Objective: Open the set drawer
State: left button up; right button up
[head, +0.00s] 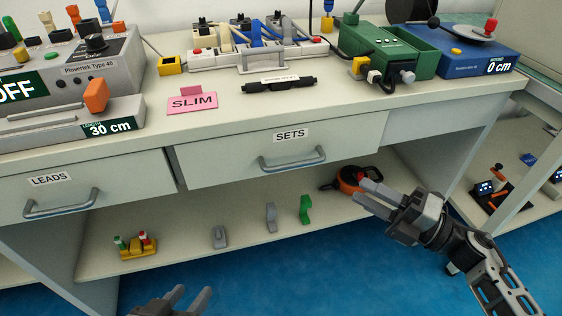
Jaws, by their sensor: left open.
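The set drawer (225,157) is a pale grey-green front under the bench top, labelled SETS (291,135). My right gripper (358,191) is to the right of the handle and lower in the picture, in front of the lower shelf. Its two fingers are apart and empty, apart from the handle. My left gripper (180,300) is at the bottom edge, well below the drawer, with its fingers apart and empty. Most of the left arm is out of view.
A LEADS drawer (110,176) with its own handle is to the left. The lower shelf (180,225) holds small grey and green pieces and an orange-black reel (350,179). The bench top holds a pink SLIM card (192,102), a black bar (278,85) and devices.

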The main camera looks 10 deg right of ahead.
aim_at(294, 167)
jog(key=shift+n+g, duration=0.4)
jog(key=x, duration=1)
jog(key=s+a+x, duration=0.1)
jog(key=x, duration=0.4)
jog(key=shift+w+a+f, duration=0.2)
jog(key=shift+w+f, duration=0.05)
jog(key=shift+w, duration=0.05)
grip_shut()
